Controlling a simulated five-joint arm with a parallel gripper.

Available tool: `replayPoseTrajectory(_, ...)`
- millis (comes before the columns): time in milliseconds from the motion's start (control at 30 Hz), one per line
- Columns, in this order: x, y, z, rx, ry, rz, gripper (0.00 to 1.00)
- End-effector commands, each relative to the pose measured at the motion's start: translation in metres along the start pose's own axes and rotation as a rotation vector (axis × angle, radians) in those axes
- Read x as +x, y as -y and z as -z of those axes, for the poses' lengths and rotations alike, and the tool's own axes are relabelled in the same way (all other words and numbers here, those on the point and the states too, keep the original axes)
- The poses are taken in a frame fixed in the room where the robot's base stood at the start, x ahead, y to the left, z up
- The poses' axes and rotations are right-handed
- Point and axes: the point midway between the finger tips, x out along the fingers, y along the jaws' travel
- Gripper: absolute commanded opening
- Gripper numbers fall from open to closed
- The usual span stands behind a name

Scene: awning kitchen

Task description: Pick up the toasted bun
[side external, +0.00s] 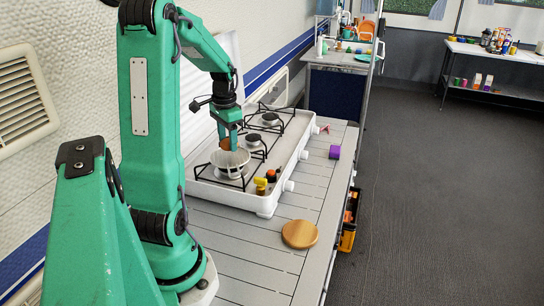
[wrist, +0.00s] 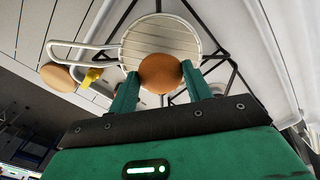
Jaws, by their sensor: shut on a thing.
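The toasted bun (wrist: 160,72) is round and brown. In the wrist view it sits between the two fingertips of my gripper (wrist: 161,82), which is shut on it. In the side view the bun (side external: 225,144) shows as a small brown patch at the tips of my gripper (side external: 228,138), partly hidden by the fingers. It is over a round pale wire rack (side external: 231,160) on the near burner of the stove. I cannot tell whether the bun touches the rack. The rack also shows behind the bun in the wrist view (wrist: 160,38).
The white stove (side external: 262,196) has black pan supports and front knobs. Small yellow and orange things (side external: 262,184) stand at its near end. The counter's front is mostly clear.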

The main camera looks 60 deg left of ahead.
Motion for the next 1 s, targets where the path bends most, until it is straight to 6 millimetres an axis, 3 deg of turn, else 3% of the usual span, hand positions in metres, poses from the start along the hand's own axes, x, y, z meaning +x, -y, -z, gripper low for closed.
replayPoseTrajectory(133,-0.023,-0.003,0.001,0.002,-0.003,0.002,0.27)
replayPoseTrajectory(600,-0.07,-0.084,0.017,0.005,-0.002,0.001,0.27)
replayPoseTrajectory(800,-0.082,-0.105,0.02,0.003,0.0,0.0,0.27)
replayPoseTrajectory(1000,-0.088,-0.114,0.022,0.0,-0.001,0.0,0.27)
